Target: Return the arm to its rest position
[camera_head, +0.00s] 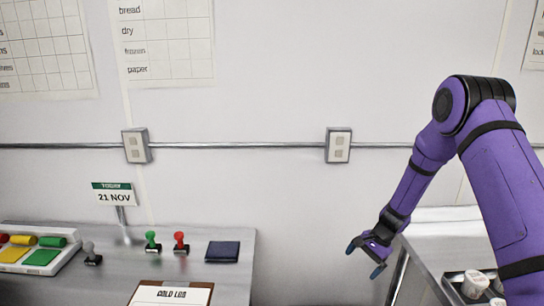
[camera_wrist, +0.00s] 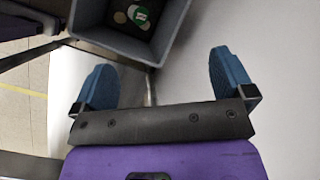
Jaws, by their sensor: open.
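My gripper (camera_head: 367,260) hangs at the end of my purple arm, right of centre in the head view. It is in the air over the gap between the left counter and the right-hand metal table. In the wrist view my gripper (camera_wrist: 160,85) shows its two blue fingertips spread wide apart with nothing between them. The arm is bent at the elbow, with the forearm sloping down to the left.
The left counter (camera_head: 222,280) holds stamps (camera_head: 180,243), a dark pad (camera_head: 222,251), a date sign (camera_head: 114,195) and a clipboard (camera_head: 170,294). The right table (camera_head: 440,238) has white containers (camera_head: 475,283) near my arm. A grey bin (camera_wrist: 172,35) holds several round items.

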